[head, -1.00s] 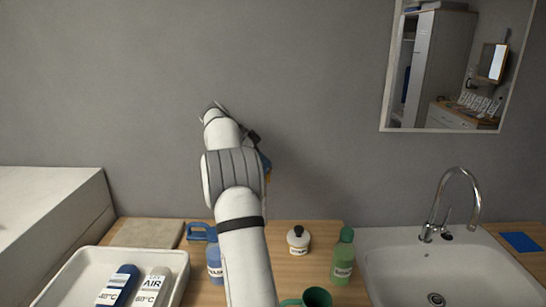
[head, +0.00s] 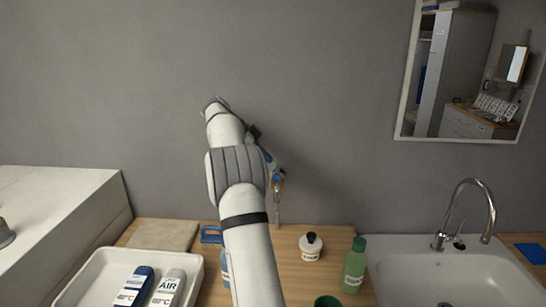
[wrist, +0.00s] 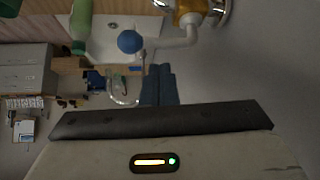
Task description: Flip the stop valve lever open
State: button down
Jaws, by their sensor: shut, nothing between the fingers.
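The stop valve shows in the wrist view at the top, with a brass-yellow body (wrist: 190,8) and a pale bent arm ending by a round blue knob (wrist: 130,41). In the head view a small part of the valve (head: 279,181) shows just right of my arm, in front of the grey wall, with blue and brass colours. The lever's exact angle is unclear.
The wooden counter holds a white tray (head: 70,278), a white jar (head: 310,248), a green bottle (head: 354,268) and a partly hidden blue bottle. A sink (head: 405,250) with a chrome tap (head: 467,210) lies right. A mirror (head: 470,70) hangs above. Wall around the valve is clear.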

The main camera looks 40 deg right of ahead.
jog(key=shift+w+d+p+v, duration=0.1)
jog(key=shift+p+v, duration=0.4)
jog(key=shift+v, duration=0.55)
jog(key=shift+w+d+p+v, duration=0.15)
jog(key=shift+p+v, duration=0.35)
jog(key=shift+v, duration=0.55)
jog(key=shift+a+r, duration=0.1)
jog(key=s+a+n+t+y+b, duration=0.1)
jog(key=s+a+n+t, duration=0.15)
jog(key=a+n, duration=0.4)
jog(key=s+a+n+t+y+b, duration=0.1)
jog(key=s+a+n, duration=0.25)
jog(key=a, duration=0.55)
jog(key=s+a+n+t+y+b, duration=0.15)
jog(key=s+a+n, duration=0.25)
jog(key=a, duration=0.4)
jog(key=s+a+f+n+t+y+b, duration=0.1)
jog(key=s+a+f+n+y, duration=0.1)
jog(key=s+a+f+n, duration=0.3)
jog(key=s+a+f+n+t+y, duration=0.1)
jog(key=s+a+f+n, duration=0.4)
jog(key=s+a, duration=0.5)
jog(key=s+f+t, duration=0.1)
jog(key=s+f, duration=0.1)
jog(key=s, duration=0.2)
jog(key=shift+s+a+f+n+y+b, duration=0.2)
jog(key=shift+a+f+n+y+b, duration=0.1)
jog(key=shift+a+f+y+b, duration=0.05)
